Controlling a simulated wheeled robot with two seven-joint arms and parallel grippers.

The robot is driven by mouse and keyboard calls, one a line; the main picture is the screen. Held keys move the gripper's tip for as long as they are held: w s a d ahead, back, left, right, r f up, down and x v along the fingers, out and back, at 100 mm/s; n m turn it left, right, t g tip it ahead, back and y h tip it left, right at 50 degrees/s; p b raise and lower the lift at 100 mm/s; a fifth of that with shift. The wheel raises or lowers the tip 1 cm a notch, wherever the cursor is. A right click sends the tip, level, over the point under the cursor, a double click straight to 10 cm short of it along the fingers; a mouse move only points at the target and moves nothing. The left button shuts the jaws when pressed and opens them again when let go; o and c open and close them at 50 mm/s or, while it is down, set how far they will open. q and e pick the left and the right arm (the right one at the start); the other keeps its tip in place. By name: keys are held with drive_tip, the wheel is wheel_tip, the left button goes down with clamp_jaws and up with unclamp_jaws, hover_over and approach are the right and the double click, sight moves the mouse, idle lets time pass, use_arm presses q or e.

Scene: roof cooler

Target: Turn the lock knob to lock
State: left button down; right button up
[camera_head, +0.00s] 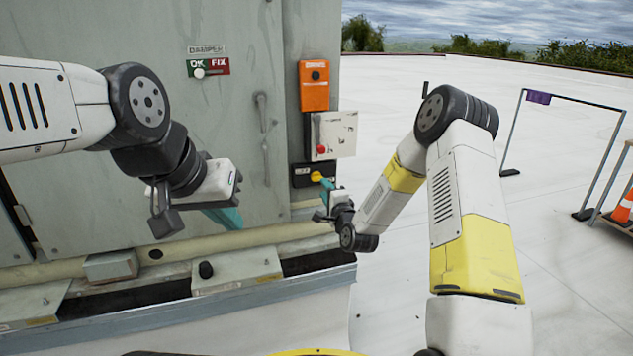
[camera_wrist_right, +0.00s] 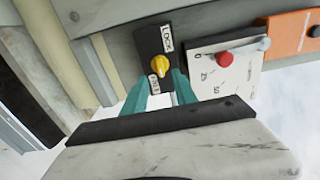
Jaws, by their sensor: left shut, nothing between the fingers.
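The yellow lock knob (camera_head: 316,176) sits on a small black plate (camera_head: 301,182) low on the cabinet's right edge. In the right wrist view the knob (camera_wrist_right: 157,64) lies between a white label reading LOCK (camera_wrist_right: 167,38) and another label at its other end, too small to read surely. My right gripper (camera_wrist_right: 162,76) is open, its teal fingers apart just short of the knob with nothing between them. In the head view my right gripper (camera_head: 328,190) is beside the plate. My left gripper (camera_head: 232,218) is shut and empty in front of the cabinet, away from the knob.
Above the knob are a pale dial panel (camera_head: 334,136) with a red knob and an orange box (camera_head: 314,85). A door handle (camera_head: 262,112) and an OK/FIX slider (camera_head: 208,67) are on the cabinet. A ledge (camera_head: 236,270) runs below. The roof at right is largely clear.

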sight(318, 180)
drive_tip(key=x, duration=0.6)
drive_tip(key=shift+w, duration=0.1)
drive_tip(key=shift+c, duration=0.4)
clamp_jaws()
